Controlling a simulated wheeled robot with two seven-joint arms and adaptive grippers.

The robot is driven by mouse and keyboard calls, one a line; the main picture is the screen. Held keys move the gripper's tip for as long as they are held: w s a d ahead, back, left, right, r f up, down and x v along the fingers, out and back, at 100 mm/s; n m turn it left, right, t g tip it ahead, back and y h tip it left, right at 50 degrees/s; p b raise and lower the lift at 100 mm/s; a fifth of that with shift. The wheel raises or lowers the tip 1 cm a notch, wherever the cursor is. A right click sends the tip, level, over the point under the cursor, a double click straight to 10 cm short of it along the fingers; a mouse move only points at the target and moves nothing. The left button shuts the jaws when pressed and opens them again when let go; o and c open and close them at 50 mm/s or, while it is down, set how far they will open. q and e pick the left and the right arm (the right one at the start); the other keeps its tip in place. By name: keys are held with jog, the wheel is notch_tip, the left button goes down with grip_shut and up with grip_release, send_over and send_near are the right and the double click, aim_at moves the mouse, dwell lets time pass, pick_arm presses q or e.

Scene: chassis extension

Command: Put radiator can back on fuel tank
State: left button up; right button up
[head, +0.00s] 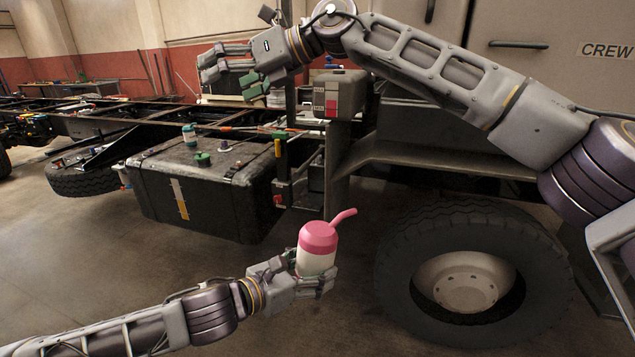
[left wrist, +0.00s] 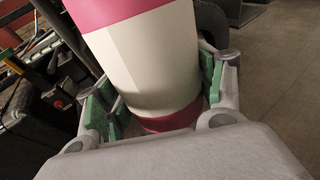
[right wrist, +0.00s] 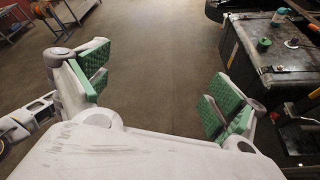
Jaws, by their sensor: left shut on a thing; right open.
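The radiator can (head: 317,250), white with a pink top and a pink spout, is held upright in front of the truck, right of and nearer than the fuel tank. My left gripper (head: 309,286) is shut around its lower body; the can also fills the left wrist view (left wrist: 145,65) between green-padded fingers (left wrist: 155,105). The fuel tank (head: 205,195) is a black box on the chassis side, its flat top carrying small items.
On the tank top stand a green-and-white bottle (head: 189,135) and a green cap (head: 203,159). A front wheel (head: 470,275) and step lie right of the can. A grey box (head: 340,93) rises behind. Open floor (head: 60,240) lies left of the tank.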

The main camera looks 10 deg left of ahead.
notch_tip(320, 180, down, 7)
jog(key=s+d+n+h, duration=0.1)
jog(key=s+d+h, duration=0.1)
jog(key=h, duration=0.1)
jog(key=n+g+h, duration=0.2)
jog(key=n+h, duration=0.2)
jog(key=h, duration=0.6)
send_near(317, 228)
jog(key=shift+w+a+f, duration=0.15)
jog(key=shift+w+a, duration=0.3)
jog(key=shift+a, duration=0.4)
jog(key=shift+s+d+n+h, duration=0.25)
jog(key=shift+d+n+h, duration=0.05)
jog(key=shift+d, duration=0.3)
jog(key=shift+f, duration=0.1)
jog(key=shift+s+f, duration=0.25)
jog(key=shift+f, duration=1.7)
jog(key=shift+s+f, duration=0.25)
jog(key=shift+f, duration=1.7)
jog(key=shift+s+f, duration=0.25)
jog(key=shift+f, duration=1.7)
